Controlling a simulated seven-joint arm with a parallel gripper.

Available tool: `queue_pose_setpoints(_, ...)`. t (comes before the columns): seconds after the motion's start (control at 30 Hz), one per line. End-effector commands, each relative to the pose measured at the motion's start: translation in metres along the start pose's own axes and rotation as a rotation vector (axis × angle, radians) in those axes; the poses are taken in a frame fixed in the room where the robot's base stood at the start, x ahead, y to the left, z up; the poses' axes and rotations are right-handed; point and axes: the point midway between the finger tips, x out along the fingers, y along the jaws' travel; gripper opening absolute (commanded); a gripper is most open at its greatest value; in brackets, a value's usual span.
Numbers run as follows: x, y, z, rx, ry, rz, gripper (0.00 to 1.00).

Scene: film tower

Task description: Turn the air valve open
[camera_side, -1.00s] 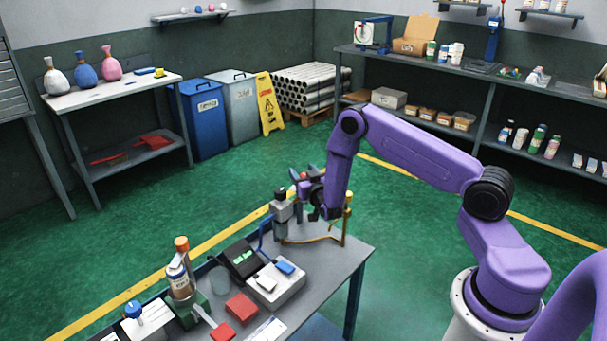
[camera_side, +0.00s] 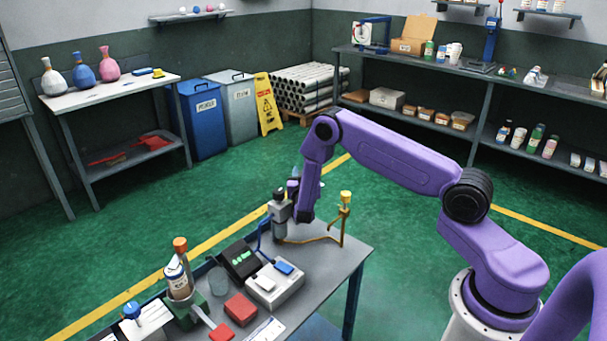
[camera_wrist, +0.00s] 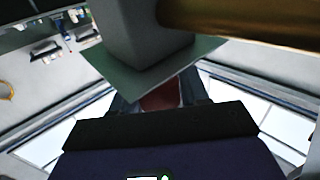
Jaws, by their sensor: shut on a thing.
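A grey air unit with a dark cap (camera_side: 280,207) stands upright on the back of the workbench in the side view. A brass pipe (camera_side: 322,240) runs right from its foot to a post with a yellow knob (camera_side: 346,196). My gripper (camera_side: 300,213) is low beside the unit's right side, its fingers mostly hidden by my wrist. In the wrist view my gripper (camera_wrist: 162,98) is shut on a dull red piece, apparently the air valve's handle (camera_wrist: 162,95). A grey block and a blurred brass pipe (camera_wrist: 250,14) are close above it. The handle's turn angle cannot be told.
The workbench (camera_side: 325,263) also bears a black meter (camera_side: 240,259), a white switch box (camera_side: 275,288), a red block (camera_side: 240,309) and a bottle in a green stand (camera_side: 178,280). The bench's right corner is bare.

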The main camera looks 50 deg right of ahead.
Motion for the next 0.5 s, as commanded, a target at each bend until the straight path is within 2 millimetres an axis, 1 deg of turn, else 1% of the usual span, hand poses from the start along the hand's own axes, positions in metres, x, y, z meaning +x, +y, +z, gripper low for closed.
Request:
queue_pose_setpoints(0.3,0.0003,-0.0001,-0.0009,0.002,0.002,0.005,0.14)
queue_pose_setpoints(0.33,0.0003,-0.0001,-0.0009,0.002,0.002,0.005,0.54)
queue_pose_setpoints(0.37,0.0003,-0.0001,-0.0009,0.002,0.002,0.005,0.64)
queue_pose_setpoints(0.4,0.0003,-0.0001,-0.0008,0.002,0.002,0.004,0.65)
queue_pose_setpoints(0.5,0.0002,-0.0001,-0.0006,0.001,0.001,0.004,0.65)
